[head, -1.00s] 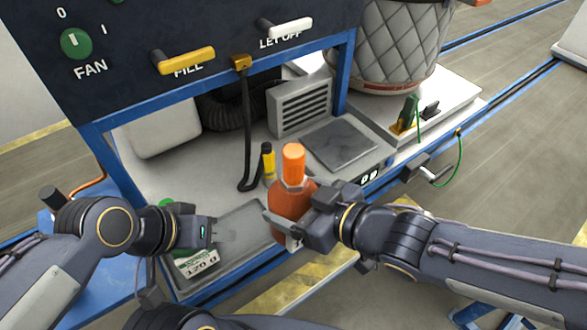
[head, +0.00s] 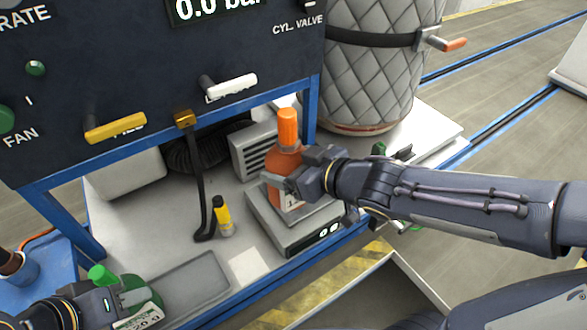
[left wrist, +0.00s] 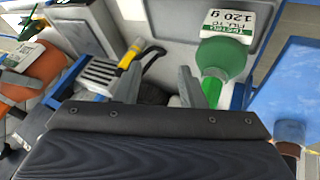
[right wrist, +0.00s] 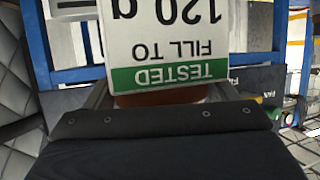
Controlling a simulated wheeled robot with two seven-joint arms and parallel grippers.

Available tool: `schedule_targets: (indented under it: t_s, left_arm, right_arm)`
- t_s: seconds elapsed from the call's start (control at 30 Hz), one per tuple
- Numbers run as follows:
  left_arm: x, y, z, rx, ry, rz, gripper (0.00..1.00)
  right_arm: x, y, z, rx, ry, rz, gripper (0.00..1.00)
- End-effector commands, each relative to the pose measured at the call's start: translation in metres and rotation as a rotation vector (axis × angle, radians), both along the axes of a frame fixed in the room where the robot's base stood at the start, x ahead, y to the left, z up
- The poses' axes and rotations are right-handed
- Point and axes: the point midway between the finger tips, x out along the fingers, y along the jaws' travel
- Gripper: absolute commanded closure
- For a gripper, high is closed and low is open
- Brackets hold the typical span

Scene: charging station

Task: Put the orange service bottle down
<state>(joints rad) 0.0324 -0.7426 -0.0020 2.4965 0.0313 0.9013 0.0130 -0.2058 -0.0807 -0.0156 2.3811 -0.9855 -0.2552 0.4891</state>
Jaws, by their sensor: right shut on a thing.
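The orange service bottle (head: 286,163) is upright in my right gripper (head: 284,183), its base over or on the plate of the scale (head: 293,239); I cannot tell whether it touches. In the right wrist view its white and green label (right wrist: 165,40) fills the space between the fingers, with a strip of orange body (right wrist: 160,98) below. My left gripper (head: 128,298) is low at the left by the green bottle (head: 150,306). In the left wrist view its fingers are apart, with the green bottle (left wrist: 222,58) to the right of the right finger.
A grey tray (head: 190,287) lies at the front. A vented box (head: 255,150) is behind the bottle. The panel with handles overhangs the bench.

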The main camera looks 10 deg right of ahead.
Motion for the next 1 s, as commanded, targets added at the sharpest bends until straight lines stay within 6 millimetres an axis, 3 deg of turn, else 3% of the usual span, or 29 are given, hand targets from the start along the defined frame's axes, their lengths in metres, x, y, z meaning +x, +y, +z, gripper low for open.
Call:
schedule_targets:
  t_s: [0.2, 0.43, 0.77, 1.0]
  left_arm:
    - [0.000, 0.000, 0.004, 0.000, 0.000, 0.000, 0.64]
    - [0.000, 0.000, -0.006, 0.000, 0.000, 0.000, 0.64]
    - [0.000, 0.000, -0.007, 0.000, 0.000, 0.000, 0.64]
    - [0.000, 0.000, -0.015, 0.000, 0.000, 0.000, 0.64]
  right_arm:
    - [0.048, -0.023, -0.023, 0.002, 0.002, -0.001, 0.60]
    - [0.081, -0.039, -0.064, 0.002, 0.001, 0.001, 0.60]
    - [0.097, -0.047, -0.084, 0.002, -0.003, 0.002, 0.60]
    - [0.099, -0.048, -0.115, 0.001, -0.001, 0.003, 0.60]
